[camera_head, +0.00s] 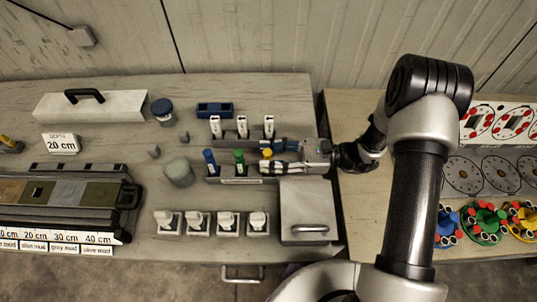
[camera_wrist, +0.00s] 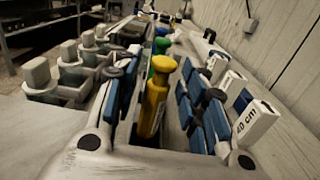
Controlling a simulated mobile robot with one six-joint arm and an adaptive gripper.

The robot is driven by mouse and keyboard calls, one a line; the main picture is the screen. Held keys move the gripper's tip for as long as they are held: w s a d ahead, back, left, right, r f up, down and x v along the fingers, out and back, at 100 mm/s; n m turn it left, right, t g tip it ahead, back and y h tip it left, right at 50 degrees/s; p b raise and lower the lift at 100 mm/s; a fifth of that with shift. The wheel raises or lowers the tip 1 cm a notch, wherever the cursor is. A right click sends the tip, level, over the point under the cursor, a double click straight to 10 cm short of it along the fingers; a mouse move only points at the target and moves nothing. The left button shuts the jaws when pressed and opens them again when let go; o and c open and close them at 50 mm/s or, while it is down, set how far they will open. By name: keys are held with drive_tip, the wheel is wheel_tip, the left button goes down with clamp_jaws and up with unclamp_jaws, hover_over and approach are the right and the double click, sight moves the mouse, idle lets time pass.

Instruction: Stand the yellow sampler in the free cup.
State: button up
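The yellow sampler (camera_head: 266,153) stands at the right end of a dark rack (camera_head: 228,181), beside the green sampler (camera_head: 239,158) and the blue sampler (camera_head: 208,157). In the wrist view the yellow sampler (camera_wrist: 155,95) is upright between my fingers, its lower end partly hidden. My gripper (camera_head: 274,156) reaches in level from the right. In the wrist view my gripper (camera_wrist: 158,92) is open, with blue-padded fingers on both sides of the sampler and a gap at the right finger. I cannot tell which cup is free.
Several white holders (camera_head: 197,223) with pale pieces stand at the front. White tags (camera_head: 242,127) stand behind the rack. A grey box with a handle (camera_head: 308,214) is front right. A grey jar (camera_head: 180,173) is left of the rack. A core tray (camera_head: 62,197) lies far left.

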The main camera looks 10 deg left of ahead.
drive_tip(key=p+v, duration=0.1)
drive_tip(key=v, duration=1.1)
drive_tip(key=s+d+r+n+h, duration=0.2)
drive_tip(key=s+r+n+h, duration=0.65)
drive_tip(key=r, duration=0.55)
drive_tip(key=s+d+r+n+t+h, duration=0.6)
drive_tip(key=s+d+r+t+h, duration=0.1)
drive_tip(key=s+d+t+h, duration=0.2)
drive_tip(key=shift+d+r+n, duration=0.35)
drive_tip(key=shift+r, duration=0.05)
drive_tip(key=shift+s, duration=0.15)
drive_tip(key=shift+c, duration=0.7)
